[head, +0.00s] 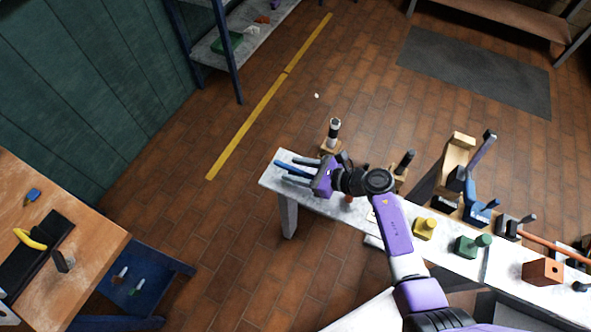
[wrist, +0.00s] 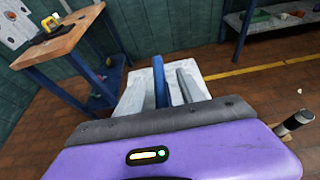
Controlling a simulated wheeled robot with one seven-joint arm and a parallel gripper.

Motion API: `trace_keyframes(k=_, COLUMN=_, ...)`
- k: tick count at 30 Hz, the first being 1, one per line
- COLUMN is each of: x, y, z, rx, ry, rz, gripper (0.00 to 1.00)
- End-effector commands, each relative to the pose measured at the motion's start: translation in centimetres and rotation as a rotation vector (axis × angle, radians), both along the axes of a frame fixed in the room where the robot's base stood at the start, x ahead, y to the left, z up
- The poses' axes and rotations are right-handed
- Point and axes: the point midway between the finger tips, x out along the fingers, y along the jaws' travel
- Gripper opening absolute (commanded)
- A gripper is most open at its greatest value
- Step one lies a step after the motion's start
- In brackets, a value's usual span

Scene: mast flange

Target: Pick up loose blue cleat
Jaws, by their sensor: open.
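My gripper (head: 284,171) is open over the far left end of the bench, well to the left of that block.
The white bench (head: 270,182) also bears a yellow block (head: 424,228), a green block (head: 470,245), a brown box (head: 542,272) and a black-and-white upright piece (head: 333,132). A wooden table (head: 90,245) is at left. Open floor lies behind the bench.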

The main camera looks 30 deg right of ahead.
Motion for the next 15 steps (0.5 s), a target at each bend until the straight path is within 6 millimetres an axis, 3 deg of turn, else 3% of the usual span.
trace_keyframes(k=10, x=0.7, y=0.5, z=-0.4, rx=0.0, ry=0.0, rz=-0.001, gripper=0.45)
trace_keyframes(k=15, x=0.69, y=0.5, z=-0.38, rx=0.0, ry=0.0, rz=-0.001, gripper=0.14)
